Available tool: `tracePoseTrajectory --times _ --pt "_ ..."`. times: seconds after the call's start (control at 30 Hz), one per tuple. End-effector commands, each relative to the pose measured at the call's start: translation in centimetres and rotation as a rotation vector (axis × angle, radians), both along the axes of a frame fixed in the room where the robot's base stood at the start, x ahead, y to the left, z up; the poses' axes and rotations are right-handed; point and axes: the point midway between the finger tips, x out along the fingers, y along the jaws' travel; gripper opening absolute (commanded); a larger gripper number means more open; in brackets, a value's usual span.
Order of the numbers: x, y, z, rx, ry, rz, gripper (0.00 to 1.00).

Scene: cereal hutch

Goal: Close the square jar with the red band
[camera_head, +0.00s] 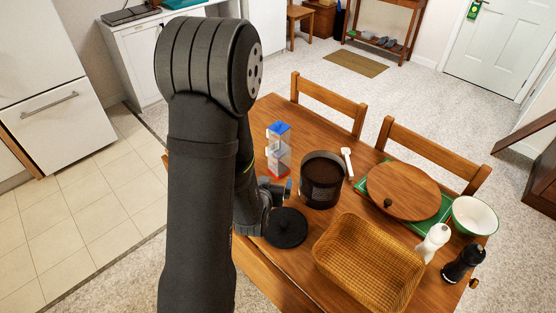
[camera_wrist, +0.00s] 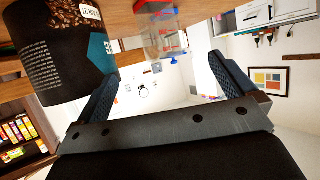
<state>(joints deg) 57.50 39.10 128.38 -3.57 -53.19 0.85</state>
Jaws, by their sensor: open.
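The square jar (camera_head: 278,152) is clear, with red near its base and a blue part at its top. It stands on the table left of the dark round canister. I cannot tell whether the blue part is a raised lid or how it sits. The jar also shows in the wrist view (camera_wrist: 162,38), upside down, between and beyond my fingers. My gripper (camera_wrist: 164,54) is open, with nothing between its fingers. In the head view my gripper (camera_head: 284,188) is low over the table, in front of the jar and partly hidden by my arm.
The coffee canister (camera_head: 321,182) stands close right of my gripper and fills the left of the wrist view (camera_wrist: 60,55). A black round lid (camera_head: 286,228) lies in front. A wicker basket (camera_head: 335,262), white scoop (camera_head: 347,162) and wooden round board (camera_head: 402,190) are further right.

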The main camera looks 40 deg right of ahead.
Motion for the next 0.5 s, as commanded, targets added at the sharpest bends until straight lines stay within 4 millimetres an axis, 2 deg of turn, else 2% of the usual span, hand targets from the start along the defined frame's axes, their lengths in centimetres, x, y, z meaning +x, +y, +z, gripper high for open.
tracePoseTrajectory --times 0.2,0.43,0.47,0.5 --pt "-0.8 1.11 0.62 0.0 0.0 0.0 1.0" --pt "-0.83 1.16 0.64 -0.001 -0.001 0.0 1.0" --pt "-0.82 1.15 0.64 -0.001 -0.001 0.0 0.98" --pt "-0.82 1.15 0.64 -0.001 -0.001 0.0 0.9"
